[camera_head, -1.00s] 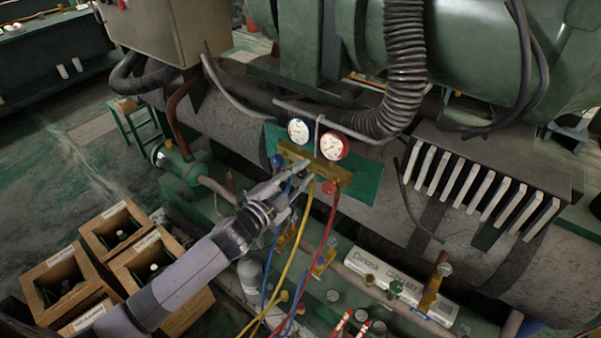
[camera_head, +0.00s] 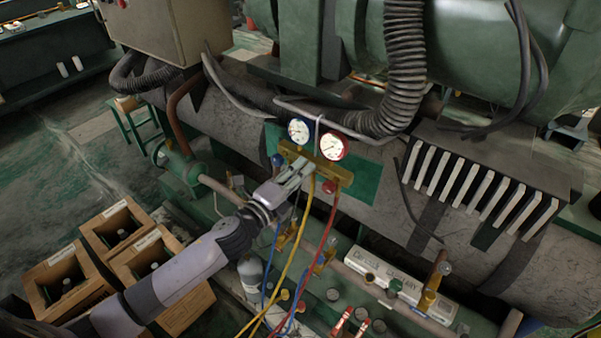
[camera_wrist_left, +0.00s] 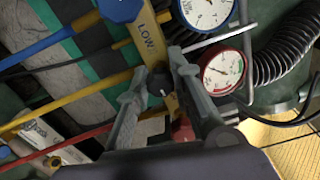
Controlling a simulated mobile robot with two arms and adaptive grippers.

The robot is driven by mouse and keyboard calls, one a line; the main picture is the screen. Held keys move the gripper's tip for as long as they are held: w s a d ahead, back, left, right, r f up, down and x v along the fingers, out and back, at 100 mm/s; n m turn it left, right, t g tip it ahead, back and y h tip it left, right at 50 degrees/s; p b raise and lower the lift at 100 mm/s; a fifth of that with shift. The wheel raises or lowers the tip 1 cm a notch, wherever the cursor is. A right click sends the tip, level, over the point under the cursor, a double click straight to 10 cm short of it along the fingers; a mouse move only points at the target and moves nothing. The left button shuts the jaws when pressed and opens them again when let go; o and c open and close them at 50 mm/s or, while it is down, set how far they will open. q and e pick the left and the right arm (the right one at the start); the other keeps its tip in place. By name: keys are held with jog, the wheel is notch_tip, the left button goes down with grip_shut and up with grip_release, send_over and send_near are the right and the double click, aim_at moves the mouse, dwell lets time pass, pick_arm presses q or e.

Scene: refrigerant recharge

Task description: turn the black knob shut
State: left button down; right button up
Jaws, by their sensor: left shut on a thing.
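The brass gauge manifold (camera_head: 335,171) hangs on a green panel, with a blue-rimmed gauge (camera_head: 299,130) and a red-rimmed gauge (camera_head: 333,147) above it. My left gripper (camera_head: 304,166) reaches the manifold's front from the lower left, its fingers close together. In the left wrist view, the small black knob (camera_wrist_left: 157,84) sits between the fingertips of the left gripper (camera_wrist_left: 158,70), which is shut on it. The fingers partly cover the knob, and its turn angle is hard to read. My right gripper is not in view.
Yellow (camera_head: 293,247) and red (camera_head: 323,235) hoses hang below the manifold, with blue hoses beside them. A black corrugated duct (camera_head: 403,75) and a grey bent pipe (camera_head: 345,128) run close above. Wooden crates (camera_head: 113,228) stand on the floor at left.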

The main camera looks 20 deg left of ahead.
pick_arm(q)
jog(key=shift+m, duration=0.4)
jog(key=c, duration=1.4)
grip_release()
jog(key=v, duration=1.2)
